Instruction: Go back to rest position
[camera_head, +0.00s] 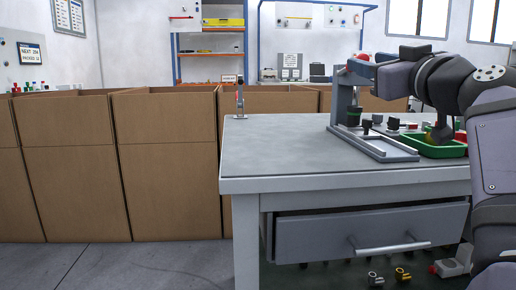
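My arm comes in from the right edge and bends over the right part of the grey workbench (280,145). My gripper (438,136) seems to be the dark shape pointing down at the green tray (440,152). It is small and partly hidden by my arm, so I cannot tell whether its fingers are open or shut, or whether it holds anything.
A grey press-like stand (343,100) and a flat grey fixture (385,150) stand left of the green tray. A drawer (370,232) is under the bench top. Tall brown boxes (165,165) line the left and back. The bench's left half is mostly clear.

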